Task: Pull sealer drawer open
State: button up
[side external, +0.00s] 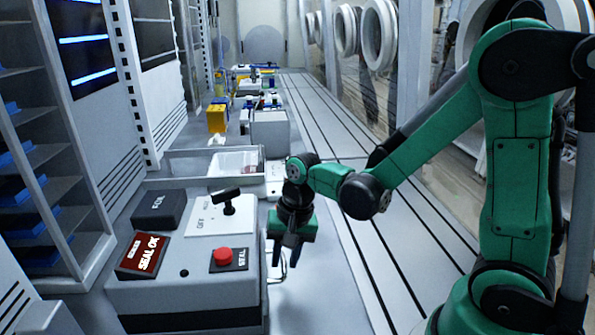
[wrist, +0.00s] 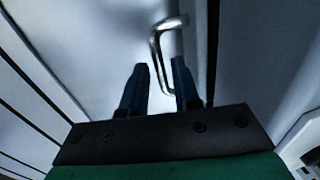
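The sealer (side external: 185,290) is a grey box at the lower left of the side view, with a lit "SEAL OK" display (side external: 143,254), a red button (side external: 223,256) and a black-topped lever (side external: 228,200). A bent metal handle (wrist: 156,50) shows in the wrist view, in front of a pale surface; part of it also shows at the sealer's right side (side external: 283,268). The drawer's outline is not clear. My gripper (side external: 287,258) points down beside the sealer's right side. Its two dark fingers (wrist: 159,70) are apart, with the handle's lower end between them in the picture. I cannot tell whether they touch it.
Farther back are a grey box (side external: 270,130) and a yellow block (side external: 216,118). Shelves with blue bins (side external: 25,190) stand at the left. The slotted bench strip (side external: 350,210) to the right is bare apart from my arm above it.

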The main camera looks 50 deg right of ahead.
grip_shut()
dwell(1.4)
